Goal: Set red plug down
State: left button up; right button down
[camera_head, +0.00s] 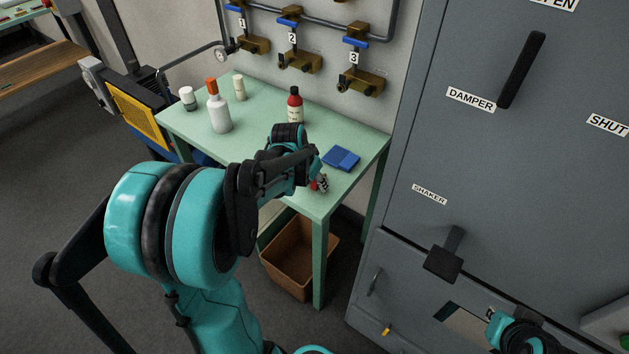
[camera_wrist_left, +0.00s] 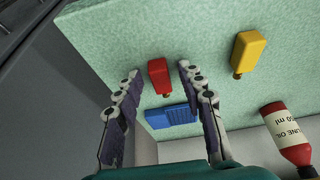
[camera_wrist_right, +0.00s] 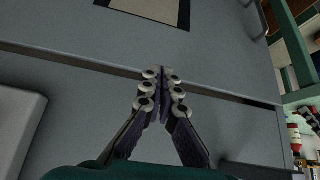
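The red plug (camera_wrist_left: 158,76) lies on the green table (camera_wrist_left: 110,45), near its edge, in the left wrist view. My left gripper (camera_wrist_left: 160,70) is open, with one finger on each side of the plug and a visible gap to both. In the head view the left gripper (camera_head: 320,183) is over the table's near right corner, and only a little of the red plug (camera_head: 313,185) shows beside it. My right gripper (camera_wrist_right: 161,72) is shut and empty in front of the grey cabinet.
A blue item (camera_head: 341,158) lies close to the red plug. A white bottle with orange cap (camera_head: 219,110) is further left. The tall grey cabinet (camera_head: 480,160) borders the table's right.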

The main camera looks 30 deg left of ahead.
pick_arm(q)
jog(key=p+v, duration=0.5)
jog(key=v, duration=0.6)
jog(key=s+d+t, duration=0.1)
jog(key=s+d, duration=0.4)
jog(key=d, duration=0.3)
jog(key=s+d+r+t, duration=0.1)
jog(key=s+d, duration=0.5)
jog(key=d, duration=0.2)
jog(key=shift+s+r+n+t, duration=0.3)
jog(key=shift+n, duration=0.1)
